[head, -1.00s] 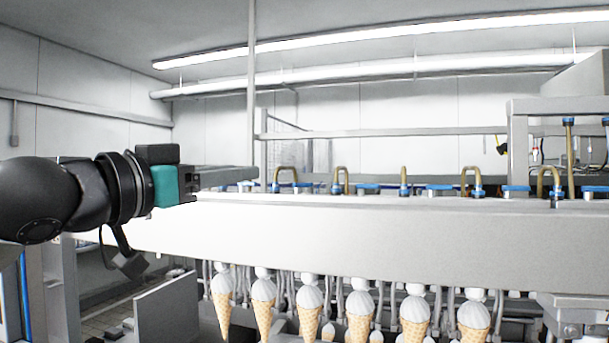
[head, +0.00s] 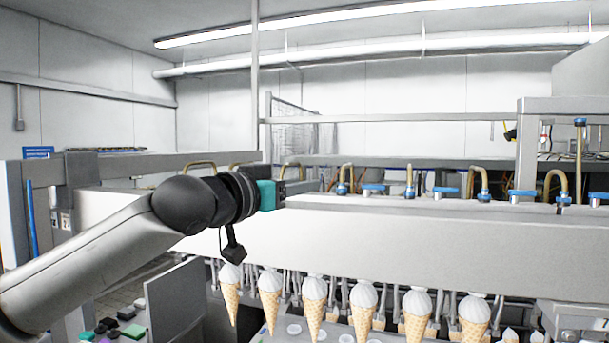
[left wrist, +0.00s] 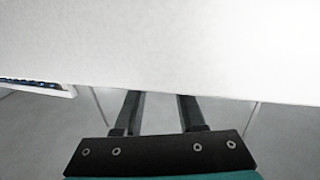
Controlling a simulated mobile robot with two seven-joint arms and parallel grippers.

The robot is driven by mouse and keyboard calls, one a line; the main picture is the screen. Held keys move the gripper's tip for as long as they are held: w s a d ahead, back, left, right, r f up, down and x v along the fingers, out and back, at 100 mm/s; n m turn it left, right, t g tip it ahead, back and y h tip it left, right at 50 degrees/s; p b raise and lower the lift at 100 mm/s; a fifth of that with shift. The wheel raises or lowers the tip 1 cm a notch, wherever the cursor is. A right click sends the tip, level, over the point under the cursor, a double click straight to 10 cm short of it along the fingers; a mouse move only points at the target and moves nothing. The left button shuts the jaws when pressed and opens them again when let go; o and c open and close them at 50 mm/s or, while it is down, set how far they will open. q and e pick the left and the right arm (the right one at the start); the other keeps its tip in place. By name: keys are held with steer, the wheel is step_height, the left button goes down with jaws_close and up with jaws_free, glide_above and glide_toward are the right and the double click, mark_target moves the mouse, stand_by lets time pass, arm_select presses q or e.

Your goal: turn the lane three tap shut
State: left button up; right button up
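A row of taps with blue handles runs along the top of a long white beam (head: 400,238). Blue handles show at one tap (head: 373,190), another (head: 446,191) and one further right (head: 515,190); brass-coloured bent pipes stand between them. I cannot tell which is lane three. My left gripper (head: 297,187) is at the beam's top edge, left of these handles. In the left wrist view its two fingers (left wrist: 160,100) are apart with nothing between them, facing a plain white surface. Handles behind my left arm may be hidden. My right gripper is not in view.
Several filled cones (head: 314,298) hang in a row below the beam. A grey upright panel (head: 175,300) stands at lower left, beside small coloured blocks (head: 125,325). A thin vertical post (head: 255,80) rises behind my arm. Space above the beam is mostly open.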

arm_select(q)
steer(key=shift+x, duration=1.05)
steer(key=shift+a, duration=0.1)
steer(key=c, duration=0.6)
jaws_close()
steer(key=shift+s, duration=0.1)
